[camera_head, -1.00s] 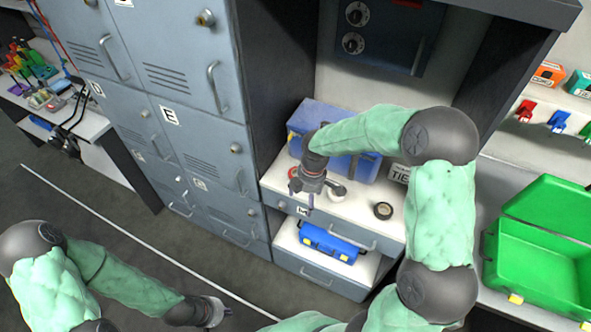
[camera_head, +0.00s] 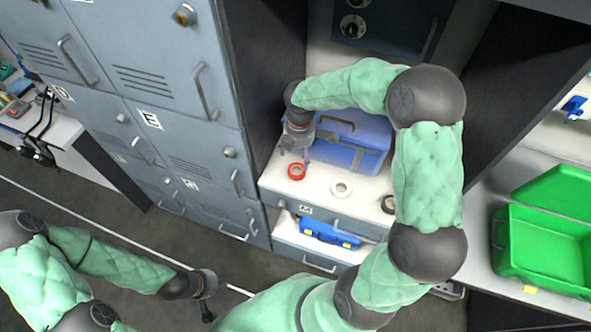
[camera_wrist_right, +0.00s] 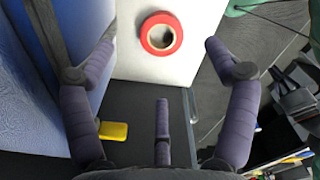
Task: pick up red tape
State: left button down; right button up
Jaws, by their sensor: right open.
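The red tape (camera_head: 296,171) is a small red roll lying flat on the white shelf top, near its left end. It also shows in the right wrist view (camera_wrist_right: 161,34), whole and uncovered. My right gripper (camera_head: 293,150) is above the shelf, just behind the red tape in the head view. In the right wrist view its fingers (camera_wrist_right: 160,65) are spread wide and empty, and the tape shows beyond them, apart from them. My left gripper (camera_head: 208,284) hangs low over the floor at the lower left, far from the shelf; its fingers are too small to read.
A blue toolbox (camera_head: 350,140) stands behind the tape. A white roll (camera_head: 341,188) and a black roll (camera_head: 388,204) lie to its right. A blue case (camera_head: 328,232) is on the lower shelf. Grey lockers (camera_head: 185,130) rise at the left; an open green box (camera_head: 545,245) stands right.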

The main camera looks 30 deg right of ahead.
aim_at(297, 173)
notch_tip(297, 173, down, 3)
jog(key=shift+f, duration=0.15)
jog(key=shift+w+a+f+b, duration=0.15)
jog(key=shift+f+b, duration=0.3)
jog(key=shift+f, duration=0.85)
jog(key=shift+a+f+b, duration=0.15)
jog(key=shift+f+b, duration=0.25)
jog(key=shift+f, duration=0.85)
jog(key=c, duration=1.1)
